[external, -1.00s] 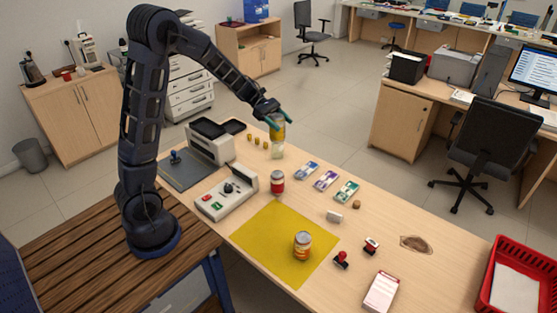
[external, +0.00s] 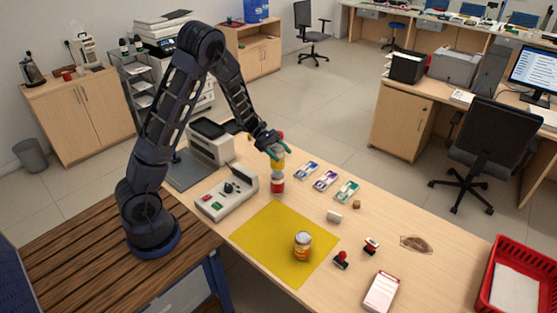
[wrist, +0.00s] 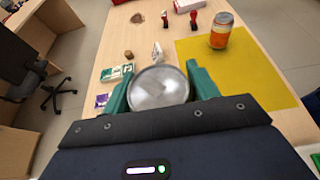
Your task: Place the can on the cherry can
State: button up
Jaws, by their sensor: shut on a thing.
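My gripper (external: 277,152) is shut around a can (external: 278,163). In the external view its side looks yellow; in the wrist view only its round silver top (wrist: 160,88) shows between the green fingers. The held can appears upright. The red can (external: 277,187), which looks like the cherry can, stands on the table behind the yellow mat. In the wrist view the red can is hidden below my gripper.
An orange-labelled can (external: 302,246) stands on the yellow mat (external: 265,232). A grey control box (external: 226,196) stands left of the red can. Banknote bundles (external: 326,180) lie to the right. Two stamps (external: 341,260) and a red basket (external: 500,285) are farther right.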

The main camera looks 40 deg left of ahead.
aim_at(283, 162)
jog(key=shift+f, duration=1.65)
jog(key=shift+f, duration=0.1)
jog(key=o, duration=1.2)
